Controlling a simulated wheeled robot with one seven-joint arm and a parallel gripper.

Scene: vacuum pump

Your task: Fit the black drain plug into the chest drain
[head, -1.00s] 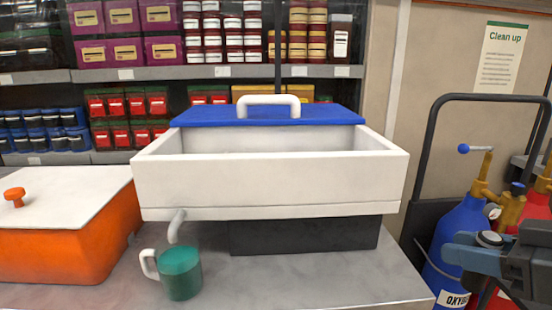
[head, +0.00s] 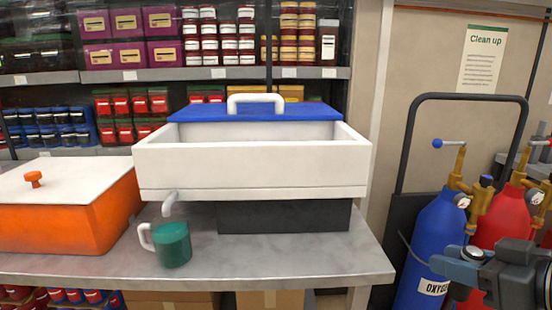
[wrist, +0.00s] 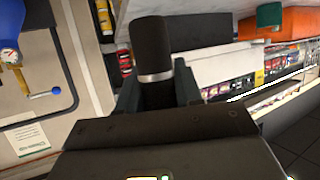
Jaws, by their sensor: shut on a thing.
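The chest (head: 250,170) is a white open-topped box with a blue lid (head: 250,112) at its back, standing on a dark base. Its drain (head: 170,203) is a short white bent spout at the lower left front. My gripper (head: 470,262) is at the lower right in the head view, well away from the drain. In the wrist view my gripper (wrist: 157,88) is shut on the black drain plug (wrist: 152,50), a dark cylinder with a silver band. The plug's far end points away from the wrist. A round end of it shows small in the head view.
A green mug (head: 173,245) stands just below the spout. An orange box (head: 75,225) with a white lid is left of it. A blue oxygen cylinder (head: 432,245) and a red cylinder (head: 500,225) stand behind my gripper. The table's front edge (head: 200,282) has bare room.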

